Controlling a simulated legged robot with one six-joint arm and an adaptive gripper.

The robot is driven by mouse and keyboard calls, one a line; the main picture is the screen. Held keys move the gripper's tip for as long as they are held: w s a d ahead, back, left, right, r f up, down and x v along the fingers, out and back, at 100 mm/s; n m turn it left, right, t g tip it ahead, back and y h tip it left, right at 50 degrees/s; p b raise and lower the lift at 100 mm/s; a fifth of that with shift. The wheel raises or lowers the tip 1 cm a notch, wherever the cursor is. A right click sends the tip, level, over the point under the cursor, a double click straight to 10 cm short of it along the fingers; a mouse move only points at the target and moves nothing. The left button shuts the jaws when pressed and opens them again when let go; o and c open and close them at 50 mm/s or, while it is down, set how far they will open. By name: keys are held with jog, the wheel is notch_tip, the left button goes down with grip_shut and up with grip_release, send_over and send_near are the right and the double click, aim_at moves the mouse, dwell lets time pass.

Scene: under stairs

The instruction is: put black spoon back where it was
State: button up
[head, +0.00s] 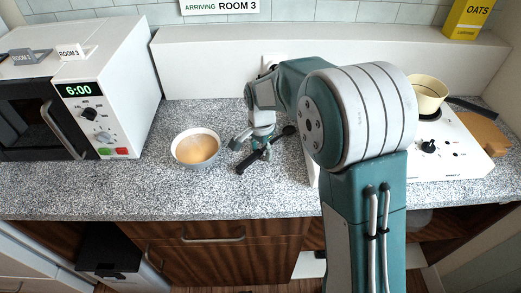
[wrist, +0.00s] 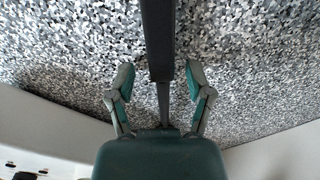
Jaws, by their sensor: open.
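The black spoon (head: 245,166) lies slantwise on the speckled counter, to the right of a bowl. In the head view my gripper (head: 256,148) is low over its middle, covering part of it. In the wrist view the spoon (wrist: 158,40) runs from the top edge down between the two fingers of my gripper (wrist: 160,72), wide at the top and thinner near the palm. The fingers are open, one on each side, with a gap to the spoon on both sides. The white bowl (head: 196,149) holds an orange-tan food or liquid.
A white microwave (head: 100,90) stands at the left. A white hob (head: 455,145) with a cream pot (head: 427,94) is at the right, beside a wooden board (head: 484,130). A yellow oats box (head: 468,18) stands on the back ledge (head: 215,60). The counter (head: 190,195) in front is clear.

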notch_tip(320, 180, up, 12)
jog(key=f, duration=0.1)
jog(key=s+d+r+n+t, duration=0.2)
jog(key=s+d+r, duration=0.3)
jog(key=s+r, duration=0.15)
jog(key=s+d+n+t, duration=0.1)
jog(key=s+d+n, duration=0.2)
jog(key=s, duration=0.6)
jog(key=s+d+n+t, duration=0.2)
jog(key=s+d+n, duration=0.2)
jog(key=s, duration=0.6)
jog(key=shift+d+f+t, duration=0.25)
jog(key=shift+d+t, duration=0.05)
jog(key=shift+d, duration=0.2)
